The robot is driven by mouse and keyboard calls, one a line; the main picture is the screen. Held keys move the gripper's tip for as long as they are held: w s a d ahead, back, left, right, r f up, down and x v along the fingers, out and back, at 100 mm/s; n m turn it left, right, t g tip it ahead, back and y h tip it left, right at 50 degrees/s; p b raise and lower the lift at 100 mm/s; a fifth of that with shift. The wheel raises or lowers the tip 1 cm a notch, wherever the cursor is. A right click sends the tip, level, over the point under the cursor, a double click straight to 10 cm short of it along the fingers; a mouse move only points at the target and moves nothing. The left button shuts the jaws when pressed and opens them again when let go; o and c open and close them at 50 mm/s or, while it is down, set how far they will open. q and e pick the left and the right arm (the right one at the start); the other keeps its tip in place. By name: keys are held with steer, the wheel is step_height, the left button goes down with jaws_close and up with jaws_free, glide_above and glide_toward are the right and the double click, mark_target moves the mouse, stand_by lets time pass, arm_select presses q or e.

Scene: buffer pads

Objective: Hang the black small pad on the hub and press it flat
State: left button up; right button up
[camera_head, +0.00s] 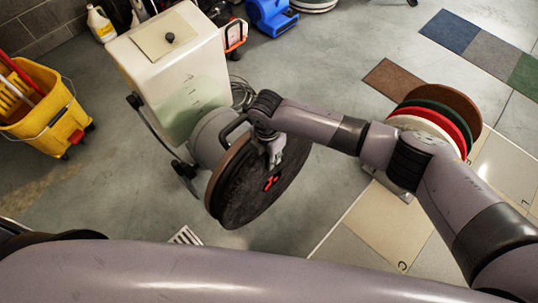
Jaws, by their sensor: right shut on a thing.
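The black pad (245,200) is a large dark disc at the underside of a tipped floor machine with a cream tank (165,75). A brown rim shows behind the pad's left edge. The red hub (270,183) shows at the middle of the dark face. My right gripper (273,160) is at the pad's upper part, just above the hub, and is shut on the black pad. Its fingers point down along the face. Whether the pad lies fully flat against the machine is hard to tell. My left gripper is out of view.
A stack of brown, green, red and white pads (448,112) stands at the right, partly behind my right arm. A yellow mop bucket (45,110), a blue blower (271,17) and a bottle (101,25) stand around. Floor tiles (475,45) lie upper right. A floor drain (185,236) is below the machine.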

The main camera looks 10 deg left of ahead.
steer(key=shift+w+a+r+p, duration=0.15)
steer(key=shift+a+r+p, duration=0.15)
steer(key=shift+r, duration=0.4)
steer(key=shift+w+a+r+p, duration=0.15)
steer(key=shift+a+r+p, duration=0.1)
steer(key=shift+r, duration=0.4)
steer(key=shift+w+a+r+p, duration=0.1)
steer(key=shift+w+r+p, duration=0.05)
steer(key=shift+r+p, duration=0.55)
steer(key=shift+r, duration=0.1)
steer(key=o, duration=1)
steer(key=shift+f, duration=0.2)
steer(key=shift+c, duration=0.2)
steer(key=shift+s+d, duration=0.2)
steer(key=shift+a+r, duration=0.1)
steer(key=shift+r, duration=3.9)
